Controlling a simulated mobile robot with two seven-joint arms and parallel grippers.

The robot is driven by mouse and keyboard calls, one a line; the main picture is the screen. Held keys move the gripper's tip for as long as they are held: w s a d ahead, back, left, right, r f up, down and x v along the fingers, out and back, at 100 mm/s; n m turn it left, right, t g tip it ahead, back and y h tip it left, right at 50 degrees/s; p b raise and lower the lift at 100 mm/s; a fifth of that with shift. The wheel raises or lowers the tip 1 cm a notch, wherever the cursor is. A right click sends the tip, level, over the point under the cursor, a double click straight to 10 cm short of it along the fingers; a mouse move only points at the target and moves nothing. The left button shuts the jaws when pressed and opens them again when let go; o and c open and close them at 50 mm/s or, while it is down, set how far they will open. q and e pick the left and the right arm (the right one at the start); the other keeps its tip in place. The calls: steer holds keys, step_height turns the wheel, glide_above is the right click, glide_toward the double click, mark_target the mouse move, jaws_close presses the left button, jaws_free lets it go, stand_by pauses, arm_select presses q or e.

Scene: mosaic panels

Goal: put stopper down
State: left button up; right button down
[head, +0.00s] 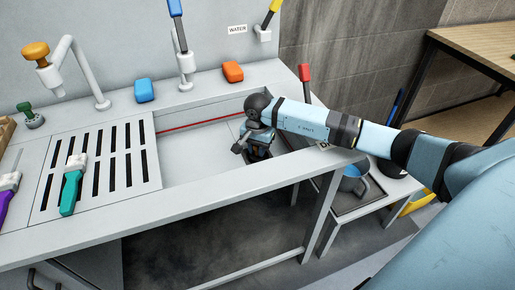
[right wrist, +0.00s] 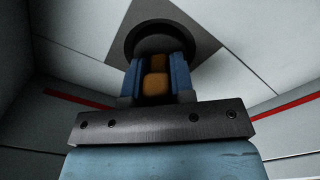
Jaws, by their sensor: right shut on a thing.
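The stopper (right wrist: 155,86) shows in the right wrist view as an orange-brown knob, with a round black disc (right wrist: 160,35) beyond it. My right gripper (right wrist: 157,80) is shut on the knob, one blue finger on each side. In the head view my right gripper (head: 257,151) points down inside the sink basin (head: 200,160), and the stopper is hidden there. The disc lies over a darker grey square (right wrist: 203,42) on the basin floor. I cannot tell whether it touches the floor. My left gripper is out of view.
A slotted drainboard (head: 105,165) with a green-handled brush (head: 72,185) is left of the basin. Blue (head: 144,90) and orange (head: 232,72) blocks sit on the back ledge, beside faucets. The basin's front rim is close.

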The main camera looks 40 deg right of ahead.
steer(key=shift+f, duration=0.2)
steer(key=c, duration=1)
jaws_free()
steer(key=shift+r, duration=0.1)
steer(key=shift+r, duration=0.2)
step_height(320, 180, up, 12)
steer(key=shift+f, duration=0.1)
